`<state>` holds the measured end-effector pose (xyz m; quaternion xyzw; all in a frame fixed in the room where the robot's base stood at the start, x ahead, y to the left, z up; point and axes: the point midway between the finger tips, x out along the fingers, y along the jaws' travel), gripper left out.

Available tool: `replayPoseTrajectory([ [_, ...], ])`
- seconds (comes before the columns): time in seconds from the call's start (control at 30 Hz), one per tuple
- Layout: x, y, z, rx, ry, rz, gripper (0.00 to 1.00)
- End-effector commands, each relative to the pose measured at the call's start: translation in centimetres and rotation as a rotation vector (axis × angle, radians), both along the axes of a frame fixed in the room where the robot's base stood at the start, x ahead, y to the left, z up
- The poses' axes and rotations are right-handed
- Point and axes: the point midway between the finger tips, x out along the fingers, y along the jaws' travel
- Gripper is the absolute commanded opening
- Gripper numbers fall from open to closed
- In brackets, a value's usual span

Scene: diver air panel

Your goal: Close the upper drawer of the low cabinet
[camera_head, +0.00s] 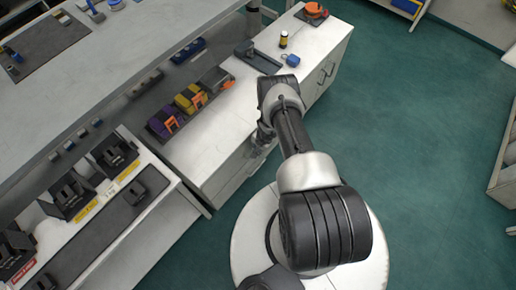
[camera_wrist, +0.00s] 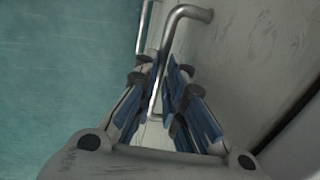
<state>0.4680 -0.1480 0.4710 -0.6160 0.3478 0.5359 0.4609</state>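The low cabinet (camera_head: 215,140) has a white top and stands behind my arm in the head view. Its front is partly hidden by my arm, so how far the upper drawer stands out cannot be told there. In the wrist view a pale front panel (camera_wrist: 255,55) fills the right side. A bent metal handle (camera_wrist: 186,12) comes off it and runs down between my fingers. My gripper (camera_wrist: 166,65) has its blue-padded fingers close together on both sides of this bar and seems shut on it. My gripper is mostly hidden in the head view.
Purple and yellow blocks (camera_head: 187,100), a grey tray (camera_head: 258,62), a small yellow-black canister (camera_head: 283,40) and a blue item (camera_head: 291,61) lie on the cabinet. A workbench (camera_head: 115,215) adjoins on the left. Green floor (camera_head: 420,130) is clear on the right.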

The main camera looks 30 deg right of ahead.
Motion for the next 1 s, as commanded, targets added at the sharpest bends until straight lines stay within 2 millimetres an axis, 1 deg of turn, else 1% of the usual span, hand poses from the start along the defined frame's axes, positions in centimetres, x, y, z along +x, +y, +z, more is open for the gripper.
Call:
replayPoseTrajectory([
  [0.03,0.6,0.2,0.1,0.003,-0.010,0.003,0.13],
  [0.3,0.4,0.1,0.1,0.002,-0.007,0.003,0.30],
  [0.67,0.2,0.0,0.2,0.001,-0.004,0.002,0.30],
  [0.83,0.0,0.0,1.3,0.002,-0.003,0.000,0.30],
  [1.0,-0.3,-0.2,3.3,0.001,-0.003,-0.001,0.30],
])
